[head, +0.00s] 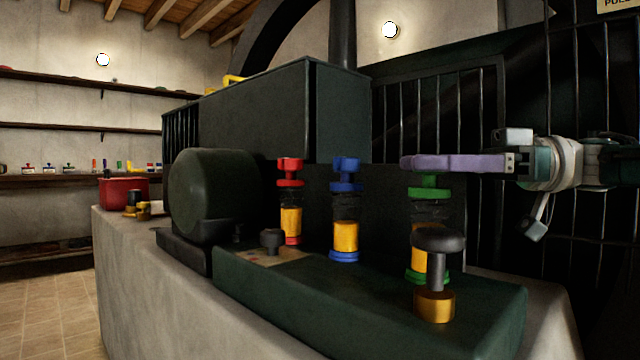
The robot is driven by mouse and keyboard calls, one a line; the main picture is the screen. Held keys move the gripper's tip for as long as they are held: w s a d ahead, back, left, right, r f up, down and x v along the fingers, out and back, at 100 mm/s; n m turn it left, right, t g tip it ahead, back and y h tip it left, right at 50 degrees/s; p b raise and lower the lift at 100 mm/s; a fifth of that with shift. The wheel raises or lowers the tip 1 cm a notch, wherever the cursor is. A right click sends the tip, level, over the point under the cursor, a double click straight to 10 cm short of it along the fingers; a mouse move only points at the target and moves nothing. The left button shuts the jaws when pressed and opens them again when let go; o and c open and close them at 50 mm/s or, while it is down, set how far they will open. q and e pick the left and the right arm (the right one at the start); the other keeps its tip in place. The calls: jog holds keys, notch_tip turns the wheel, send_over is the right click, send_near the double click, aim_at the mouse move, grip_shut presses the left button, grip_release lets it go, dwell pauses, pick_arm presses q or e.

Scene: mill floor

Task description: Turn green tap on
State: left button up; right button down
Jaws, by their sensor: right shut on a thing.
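The green tap (429,181) stands at the right end of a row of oilers on the dark green machine base. It has a green top, a dark middle and a yellow lower part, and the black-knobbed brass post hides some of its lower part. My right gripper (410,162) comes in level from the right, with its purple fingers at the very top of the green tap. It is shut on the green tap's top, which the fingers mostly hide. My left gripper is out of view.
A blue tap (346,188) and a red tap (290,183) stand left of the green one. A black-knobbed brass post (435,305) stands close in front of it. A dark barred guard (440,110) rises behind. A red box (122,189) sits far left.

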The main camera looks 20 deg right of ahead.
jog(key=shift+f, duration=0.1)
dwell(0.4)
jog(key=c, duration=0.8)
grip_release()
jog(key=o, duration=0.4)
jog(key=shift+a, duration=0.15)
